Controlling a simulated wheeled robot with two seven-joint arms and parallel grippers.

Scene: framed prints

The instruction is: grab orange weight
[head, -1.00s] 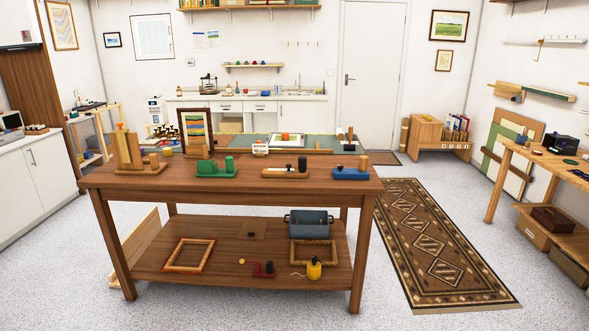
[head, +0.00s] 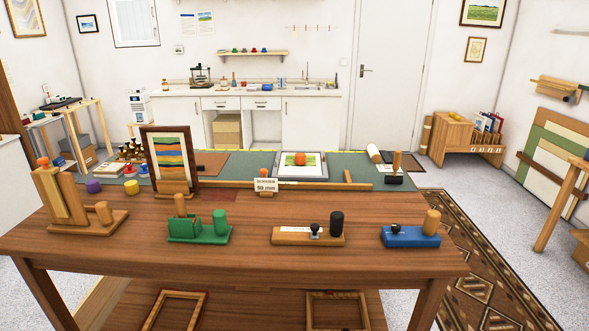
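A round orange object (head: 300,159), which looks like the orange weight, sits on a green print in a grey frame (head: 322,175) on the green work surface behind the front table. A smaller orange knob (head: 263,172) shows above a small white sign (head: 266,185). Another orange knob (head: 43,161) tops the wooden stand (head: 72,210) at the far left. A purple piece (head: 93,186), a yellow piece (head: 132,187) and a red piece (head: 130,170) lie near that stand. Neither of my grippers is in view.
The wooden table (head: 250,258) fills the foreground. On it stand a green holder (head: 198,230), a wooden block holder (head: 300,237), a blue holder (head: 410,237) and an upright framed striped print (head: 171,160). A patterned rug (head: 490,265) and open floor lie at right.

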